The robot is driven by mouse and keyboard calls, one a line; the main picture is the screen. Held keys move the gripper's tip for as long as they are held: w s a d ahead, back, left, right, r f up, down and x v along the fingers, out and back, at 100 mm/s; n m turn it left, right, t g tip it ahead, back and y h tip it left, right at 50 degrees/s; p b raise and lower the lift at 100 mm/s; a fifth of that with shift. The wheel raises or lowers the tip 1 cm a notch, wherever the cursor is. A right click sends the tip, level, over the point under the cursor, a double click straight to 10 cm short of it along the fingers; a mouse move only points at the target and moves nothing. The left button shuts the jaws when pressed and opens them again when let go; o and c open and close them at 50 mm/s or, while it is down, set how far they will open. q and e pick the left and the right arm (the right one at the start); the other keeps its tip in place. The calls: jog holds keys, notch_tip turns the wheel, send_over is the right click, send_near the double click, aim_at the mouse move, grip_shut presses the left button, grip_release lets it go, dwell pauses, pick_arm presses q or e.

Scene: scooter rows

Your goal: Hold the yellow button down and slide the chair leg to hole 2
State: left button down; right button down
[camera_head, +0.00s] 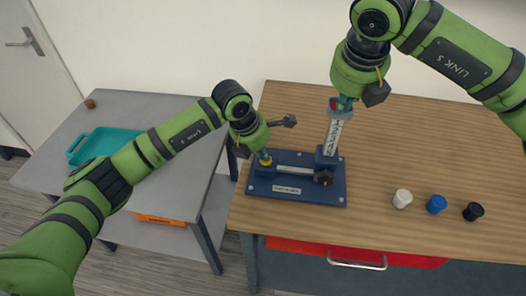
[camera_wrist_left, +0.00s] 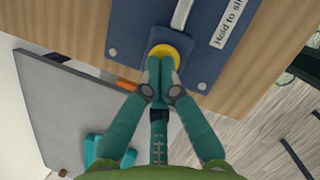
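A dark blue fixture plate (camera_head: 318,197) lies on the wooden table. The yellow button (camera_head: 265,162) is at its left end. My left gripper (camera_wrist_left: 160,60) has its fingers together, tips down on the yellow button (camera_wrist_left: 178,52); the head view cannot show how far it is pressed. A silver rail (camera_head: 295,170) runs right from the button to a blue block. The pale, lettered chair leg (camera_head: 332,137) stands nearly upright there, with a red top (camera_head: 333,103). My right gripper (camera_head: 343,105) is at that red top; its finger gap is hidden. Hole numbers are not readable.
White (camera_head: 402,198), blue (camera_head: 436,204) and black (camera_head: 473,211) knobs stand right of the fixture. A black knob (camera_head: 323,177) sits on the block's front. A grey side table (camera_head: 120,112) with a teal tray (camera_head: 90,139) stands left. The table's back right is clear.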

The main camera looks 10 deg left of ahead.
pick_arm(q)
jog(key=shift+s+f, duration=0.1)
pick_arm(e)
jog(key=shift+f, duration=3.95)
jog(key=shift+r, duration=0.15)
jog(key=shift+r, duration=2.4)
